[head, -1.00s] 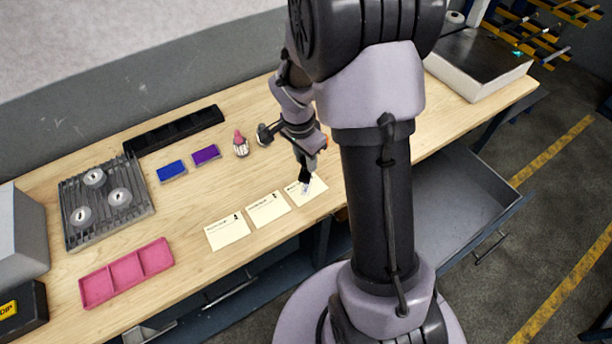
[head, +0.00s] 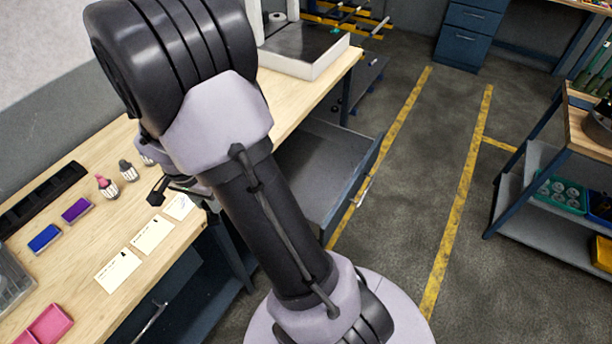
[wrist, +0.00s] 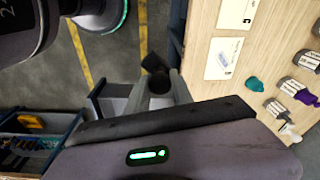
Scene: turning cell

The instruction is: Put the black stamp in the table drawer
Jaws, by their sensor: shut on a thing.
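My gripper (wrist: 160,88) is shut on a small dark block, which I take as the black stamp (wrist: 154,64); its far end shows past the fingers in the wrist view. In the head view my gripper (head: 160,190) is above the table near the cards, partly hidden by my arm. The table drawer (head: 318,160) stands open to the right of my arm, with its grey inside showing. My arm hides part of the drawer, and its visible floor looks empty.
Stamps with coloured handles stand on the table, among them a pink one (head: 107,185). Paper cards (head: 151,235), a purple pad (head: 76,209), a blue pad (head: 44,238) and a pink tray (head: 45,325) lie nearby. A shelf cart (head: 545,180) stands right. The floor between is clear.

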